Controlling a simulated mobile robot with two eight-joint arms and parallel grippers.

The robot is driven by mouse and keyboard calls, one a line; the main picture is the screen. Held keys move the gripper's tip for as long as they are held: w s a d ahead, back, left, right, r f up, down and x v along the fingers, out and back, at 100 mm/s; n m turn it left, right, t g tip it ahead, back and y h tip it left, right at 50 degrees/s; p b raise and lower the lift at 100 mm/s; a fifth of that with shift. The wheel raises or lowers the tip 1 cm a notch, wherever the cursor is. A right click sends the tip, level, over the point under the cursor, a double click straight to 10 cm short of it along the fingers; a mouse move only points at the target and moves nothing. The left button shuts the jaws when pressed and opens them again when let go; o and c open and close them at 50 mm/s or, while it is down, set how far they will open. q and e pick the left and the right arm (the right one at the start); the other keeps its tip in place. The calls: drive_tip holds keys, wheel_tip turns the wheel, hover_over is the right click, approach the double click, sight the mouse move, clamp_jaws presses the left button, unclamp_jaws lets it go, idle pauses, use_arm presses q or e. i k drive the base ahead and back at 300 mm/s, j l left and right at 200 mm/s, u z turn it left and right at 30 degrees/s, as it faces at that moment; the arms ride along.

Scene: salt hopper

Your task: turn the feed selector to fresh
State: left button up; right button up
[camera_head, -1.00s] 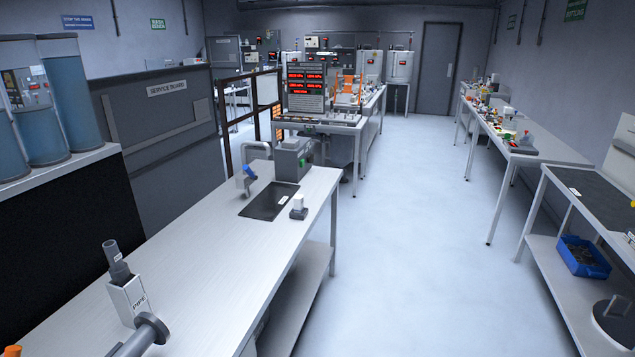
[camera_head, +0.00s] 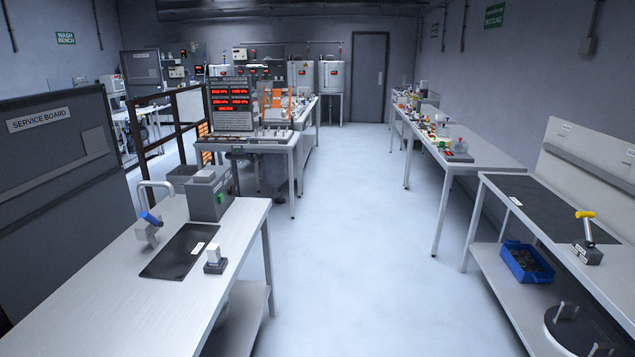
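I cannot make out a feed selector or a "fresh" marking for certain. A grey block with a white top (camera_head: 214,260) stands on the near left bench (camera_head: 130,300), beside a black mat (camera_head: 181,252). A lever with a yellow handle (camera_head: 587,236) stands on a dark base on the right bench (camera_head: 535,237). A blue-handled fitting (camera_head: 148,222) and a grey box with a green button (camera_head: 210,193) stand at the far end of the left bench. Neither of my grippers shows in the head view.
An open floor aisle (camera_head: 345,230) runs between the benches to a grey door (camera_head: 369,78). A blue bin (camera_head: 526,262) sits on the right bench's lower shelf. A panel with red displays (camera_head: 231,104) stands ahead. A service board (camera_head: 45,170) is at left.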

sight(232, 189)
drive_tip(key=i+l, duration=0.15)
drive_tip(key=i, duration=0.65)
drive_tip(key=i+l, duration=0.15)
drive_tip(key=i, duration=0.6)
drive_tip(key=i+l+u, duration=0.1)
drive_tip(key=i+u, duration=0.2)
drive_tip(key=u, duration=0.15)
drive_tip(key=i+l+u, duration=0.2)
drive_tip(key=u, duration=0.25)
drive_tip(key=i+l+u, duration=0.3)
drive_tip(key=u, duration=0.2)
drive_tip(key=i+l+u, duration=0.15)
drive_tip(key=l+u, duration=0.3)
drive_tip(key=i+l+u, duration=0.1)
drive_tip(key=l+u, duration=0.35)
drive_tip(key=i+l+u, duration=0.45)
drive_tip(key=i+l, duration=0.05)
drive_tip(key=i, duration=0.05)
